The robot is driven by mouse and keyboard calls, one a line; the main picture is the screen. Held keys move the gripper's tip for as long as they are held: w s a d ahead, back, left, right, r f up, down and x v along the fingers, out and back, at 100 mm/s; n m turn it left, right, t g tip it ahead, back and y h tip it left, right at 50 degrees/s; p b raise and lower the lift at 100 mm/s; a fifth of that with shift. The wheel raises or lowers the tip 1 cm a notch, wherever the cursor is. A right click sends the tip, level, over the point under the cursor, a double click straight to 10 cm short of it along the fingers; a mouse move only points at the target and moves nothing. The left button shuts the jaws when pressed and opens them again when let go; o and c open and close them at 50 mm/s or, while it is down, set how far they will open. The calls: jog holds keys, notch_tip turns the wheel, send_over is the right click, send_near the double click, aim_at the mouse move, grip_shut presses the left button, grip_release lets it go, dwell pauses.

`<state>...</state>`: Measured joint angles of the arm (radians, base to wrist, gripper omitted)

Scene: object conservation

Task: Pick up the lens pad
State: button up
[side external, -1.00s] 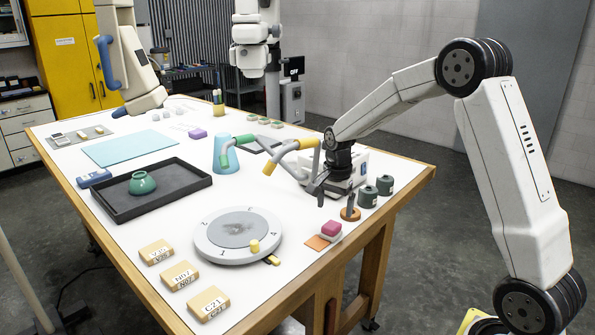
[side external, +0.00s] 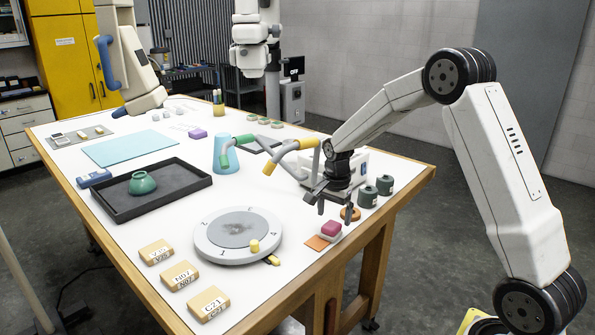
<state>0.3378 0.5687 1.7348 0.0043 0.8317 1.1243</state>
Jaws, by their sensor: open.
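I cannot tell for sure which thing is the lens pad. A small pink block (side external: 331,227) sits on a pale block (side external: 329,236) near the right edge of the table, and a flat orange square (side external: 316,243) lies beside it on the left. A round orange disc (side external: 355,215) lies just behind them. My gripper (side external: 335,207) is open and empty, its fingers pointing down just above and behind the pink block. The right finger passes in front of the disc and hides part of it.
Two dark green jars (side external: 376,190) and a white device (side external: 350,170) stand close behind my gripper. A curved, jointed lamp-like arm (side external: 290,155) reaches in from the left. A round numbered turntable (side external: 238,236) with a yellow knob lies to the left.

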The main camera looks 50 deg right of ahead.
aim_at(332, 224)
jog(key=shift+w+a+f, duration=0.15)
jog(key=shift+f, duration=2.15)
jog(key=shift+c, duration=0.2)
jog(key=c, duration=1.2)
jog(key=shift+r, duration=0.2)
